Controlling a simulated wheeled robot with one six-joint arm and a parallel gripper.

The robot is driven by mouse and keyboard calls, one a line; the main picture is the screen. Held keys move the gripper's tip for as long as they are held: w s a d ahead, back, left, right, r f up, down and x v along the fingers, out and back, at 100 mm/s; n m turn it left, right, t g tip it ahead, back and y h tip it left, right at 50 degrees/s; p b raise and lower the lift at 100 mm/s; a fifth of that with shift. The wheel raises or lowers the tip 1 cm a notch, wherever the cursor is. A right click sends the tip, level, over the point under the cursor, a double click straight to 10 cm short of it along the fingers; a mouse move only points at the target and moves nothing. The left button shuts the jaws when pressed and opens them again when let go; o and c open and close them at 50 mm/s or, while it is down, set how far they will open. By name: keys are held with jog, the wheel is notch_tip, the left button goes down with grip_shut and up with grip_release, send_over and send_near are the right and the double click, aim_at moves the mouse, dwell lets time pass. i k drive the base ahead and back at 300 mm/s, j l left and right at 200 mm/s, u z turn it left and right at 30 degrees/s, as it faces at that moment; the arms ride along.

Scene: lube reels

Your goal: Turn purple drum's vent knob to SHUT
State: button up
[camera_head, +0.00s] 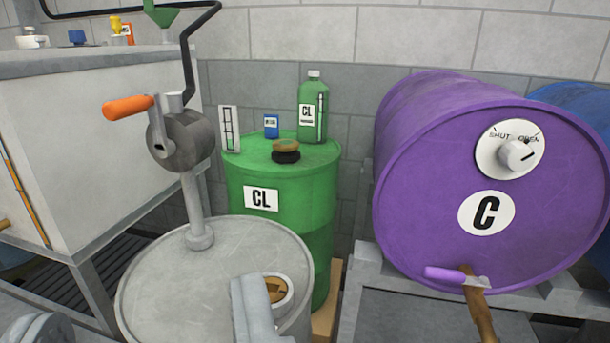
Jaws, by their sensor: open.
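The purple drum (420,170) lies on its side on a grey rack at the right, its round end facing me. Its vent knob (513,158) is white and sits on a round white plate high on that end. SHUT is printed at the plate's upper left and OPEN at its upper right. The knob's dark mark points up and right, toward the OPEN side. My gripper (258,308) shows as a pale grey piece at the bottom, left of the middle. It is open, well to the left of and below the knob, touching nothing on the purple drum.
A grey drum (150,285) with a crank pump (180,138) stands at the front left. Behind it is a green drum (285,185) carrying a green bottle (313,108). A tap with a purple handle (446,274) juts from the purple drum's lower edge. A blue drum (580,98) is behind.

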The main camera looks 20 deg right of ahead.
aim_at(517, 156)
jog(key=z, duration=1.25)
